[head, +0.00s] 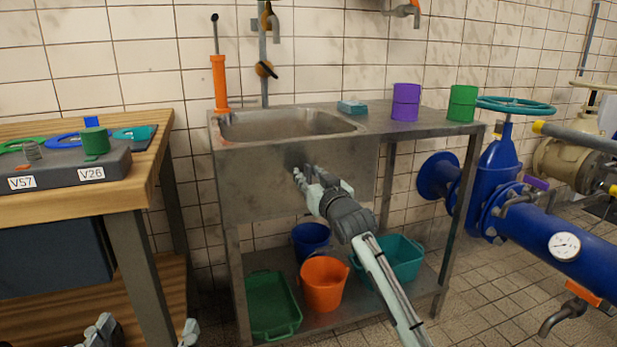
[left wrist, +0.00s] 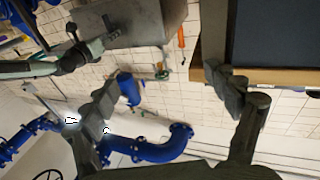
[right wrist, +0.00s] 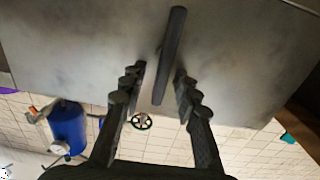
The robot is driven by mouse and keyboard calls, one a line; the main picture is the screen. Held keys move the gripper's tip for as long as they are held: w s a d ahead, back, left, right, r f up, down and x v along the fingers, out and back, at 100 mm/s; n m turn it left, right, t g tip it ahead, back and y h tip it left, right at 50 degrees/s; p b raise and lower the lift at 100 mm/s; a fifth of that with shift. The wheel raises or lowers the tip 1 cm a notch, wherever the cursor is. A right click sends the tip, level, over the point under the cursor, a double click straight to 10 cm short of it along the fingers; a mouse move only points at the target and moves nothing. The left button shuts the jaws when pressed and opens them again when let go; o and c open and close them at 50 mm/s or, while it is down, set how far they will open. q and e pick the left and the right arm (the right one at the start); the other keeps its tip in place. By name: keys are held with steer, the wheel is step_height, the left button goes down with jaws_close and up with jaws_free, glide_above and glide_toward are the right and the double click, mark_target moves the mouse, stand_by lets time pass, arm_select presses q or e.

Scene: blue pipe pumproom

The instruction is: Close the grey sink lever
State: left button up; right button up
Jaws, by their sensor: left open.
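The sink (head: 290,124) is grey metal with a deep front panel. In the right wrist view a dark grey bar (right wrist: 172,50), which looks like the sink lever, stands against the panel between the spread fingers of my right gripper (right wrist: 160,74). The right finger is close to the bar; I cannot tell if it touches. In the head view my right gripper (head: 304,171) is at the panel and hides the lever. My left gripper (head: 147,333) is open and empty, low at the bottom left; the left wrist view also shows its fingers (left wrist: 163,82) spread.
Blue, orange (head: 323,284), green and teal containers sit on the shelf below the sink. Purple and green cans stand on the counter. Blue pipes with a teal handwheel (head: 515,105) are at the right.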

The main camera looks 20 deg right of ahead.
steer(key=shift+w, duration=0.15)
jaws_close()
